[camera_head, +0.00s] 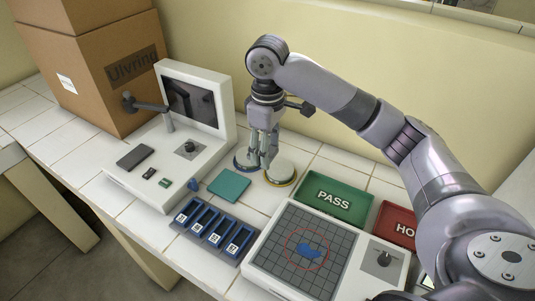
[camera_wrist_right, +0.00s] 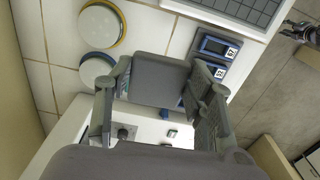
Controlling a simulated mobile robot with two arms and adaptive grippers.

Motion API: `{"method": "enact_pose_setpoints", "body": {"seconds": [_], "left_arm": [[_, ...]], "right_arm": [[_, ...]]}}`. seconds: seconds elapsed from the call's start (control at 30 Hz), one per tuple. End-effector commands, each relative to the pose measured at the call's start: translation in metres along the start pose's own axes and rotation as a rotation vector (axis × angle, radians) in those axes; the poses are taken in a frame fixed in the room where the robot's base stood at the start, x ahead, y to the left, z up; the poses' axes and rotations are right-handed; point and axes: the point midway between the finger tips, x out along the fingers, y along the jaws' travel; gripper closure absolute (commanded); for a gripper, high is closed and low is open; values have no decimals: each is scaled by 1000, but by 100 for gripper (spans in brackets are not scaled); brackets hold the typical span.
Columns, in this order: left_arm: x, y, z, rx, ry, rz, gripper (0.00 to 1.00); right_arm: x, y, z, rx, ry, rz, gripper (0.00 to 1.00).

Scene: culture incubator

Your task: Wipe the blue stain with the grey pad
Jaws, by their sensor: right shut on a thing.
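The blue stain (camera_head: 309,250) lies on the dark gridded plate inside a thin red circle, at the front of the head view. My right gripper (camera_head: 265,158) points down near two round discs, behind and left of the stain and well apart from it. In the right wrist view its fingers are shut on the grey pad (camera_wrist_right: 160,80), a flat grey block held between the tips. The pad is hard to make out in the head view. My left gripper is not in view.
A teal square (camera_head: 229,185) and a blue slotted rack (camera_head: 212,232) lie left of the gridded device (camera_head: 265,265). Behind it are a green PASS tray (camera_head: 348,190) and a red HOLD tray (camera_head: 397,225). A white screen device (camera_head: 165,165) and cardboard boxes (camera_head: 103,75) stand left.

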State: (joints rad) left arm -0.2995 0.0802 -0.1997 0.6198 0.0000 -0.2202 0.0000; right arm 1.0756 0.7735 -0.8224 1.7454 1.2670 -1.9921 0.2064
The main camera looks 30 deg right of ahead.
Motion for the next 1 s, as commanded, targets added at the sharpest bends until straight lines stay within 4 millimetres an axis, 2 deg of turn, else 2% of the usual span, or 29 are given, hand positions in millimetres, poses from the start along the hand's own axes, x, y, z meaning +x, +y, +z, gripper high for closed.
{"method": "enact_pose_setpoints", "body": {"seconds": [0.13, 0.17, 0.5, 0.67, 0.77, 1.0], "left_arm": [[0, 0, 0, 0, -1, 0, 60], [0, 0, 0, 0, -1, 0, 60], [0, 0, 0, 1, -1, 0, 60], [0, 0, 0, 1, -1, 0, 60], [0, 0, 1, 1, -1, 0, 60], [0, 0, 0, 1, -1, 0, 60]], "right_arm": [[0, 0, 0, 0, 0, 0, 66], [0, 0, 0, 0, 0, 0, 52], [1, 0, 0, 1, 0, 0, 73], [2, -6, 2, 28, 2, 8, 73], [7, -21, 6, 93, 10, 23, 73], [27, -79, 34, 341, 24, 31, 73]]}}
